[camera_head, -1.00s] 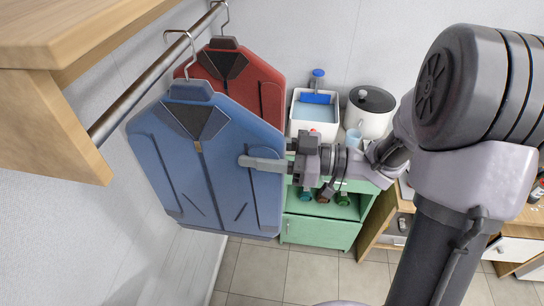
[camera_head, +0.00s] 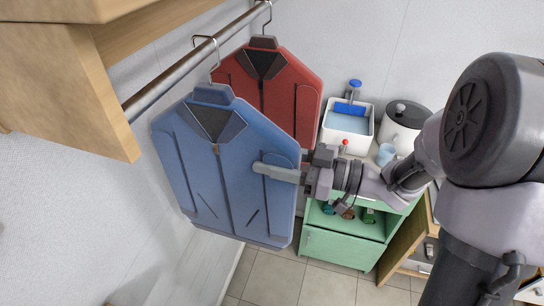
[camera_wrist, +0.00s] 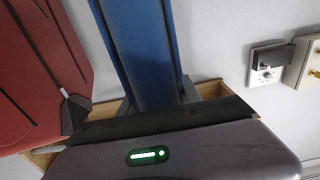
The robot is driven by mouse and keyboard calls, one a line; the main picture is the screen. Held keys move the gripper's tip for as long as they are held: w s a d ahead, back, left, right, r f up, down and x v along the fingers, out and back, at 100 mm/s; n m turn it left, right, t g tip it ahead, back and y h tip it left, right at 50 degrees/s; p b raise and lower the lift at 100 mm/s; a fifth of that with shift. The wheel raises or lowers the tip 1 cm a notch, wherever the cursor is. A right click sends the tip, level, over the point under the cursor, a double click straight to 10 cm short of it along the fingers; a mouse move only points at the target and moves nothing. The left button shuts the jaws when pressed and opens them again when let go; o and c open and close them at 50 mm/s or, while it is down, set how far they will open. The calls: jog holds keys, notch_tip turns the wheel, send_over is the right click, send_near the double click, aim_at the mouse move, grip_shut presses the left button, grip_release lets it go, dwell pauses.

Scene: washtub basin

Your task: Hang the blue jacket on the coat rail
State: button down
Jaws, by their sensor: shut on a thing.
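The blue jacket (camera_head: 222,170) is a stiff, flat panel with a dark collar, hanging upright below a wire hook (camera_head: 210,52). The hook curves over the coat rail (camera_head: 180,70) in the head view, but I cannot tell if it bears on the rail. My gripper (camera_head: 280,172) is shut on the jacket's right edge, with one finger across its front; the other is mostly hidden behind. In the wrist view the blue jacket (camera_wrist: 145,45) shows nearly edge-on between the fingers.
A red jacket (camera_head: 300,80) hangs on the rail behind the blue one, partly hidden. A wooden shelf (camera_head: 120,70) is at the near rail end. A green cabinet (camera_head: 335,248), a white basin (camera_head: 350,128) and a lidded pot (camera_head: 400,125) stand beyond my gripper.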

jog(key=c, duration=0.8)
grip_release()
jog(key=shift+o, duration=0.2)
